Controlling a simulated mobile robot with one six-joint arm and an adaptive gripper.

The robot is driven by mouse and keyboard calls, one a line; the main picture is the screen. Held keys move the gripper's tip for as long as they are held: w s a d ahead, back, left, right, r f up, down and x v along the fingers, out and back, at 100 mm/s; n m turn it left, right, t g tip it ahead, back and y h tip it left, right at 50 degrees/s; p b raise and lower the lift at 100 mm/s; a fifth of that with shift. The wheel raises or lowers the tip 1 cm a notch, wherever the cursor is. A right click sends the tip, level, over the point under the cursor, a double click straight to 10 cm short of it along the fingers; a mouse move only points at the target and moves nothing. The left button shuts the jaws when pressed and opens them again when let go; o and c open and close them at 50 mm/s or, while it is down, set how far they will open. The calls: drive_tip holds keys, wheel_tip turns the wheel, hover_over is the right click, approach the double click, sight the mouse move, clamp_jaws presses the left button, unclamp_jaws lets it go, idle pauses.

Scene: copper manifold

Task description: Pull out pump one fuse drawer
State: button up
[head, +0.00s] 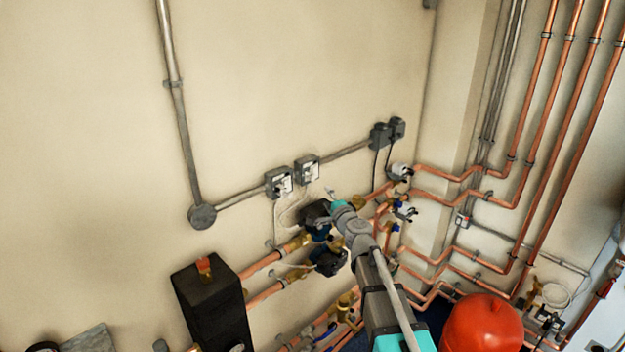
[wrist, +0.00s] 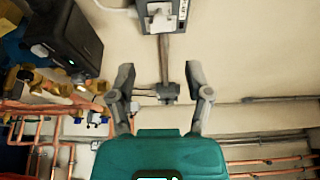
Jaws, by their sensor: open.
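Two grey fused spur boxes with white faceplates are on the wall in the head view, a left one (head: 280,182) and a right one (head: 307,169). I cannot tell which serves pump one. In the wrist view one grey box (wrist: 181,17) with a white plate and a label too small to read is cut off at the top edge. Its fuse drawer cannot be told apart clearly. My gripper (wrist: 160,78) is open, with nothing between its fingers, apart from that box. In the head view my gripper is just below and right of the boxes, in front of the pumps.
A dark pump (wrist: 66,38) with a green light is at the left of the wrist view, close to my gripper. Another pump (head: 328,262) sits lower in the head view. Copper pipes (head: 262,265) run below the boxes. Grey conduit (head: 345,152) leads to other boxes.

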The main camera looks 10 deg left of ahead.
sight(313, 179)
drive_tip(key=x, duration=1.3)
clamp_jaws()
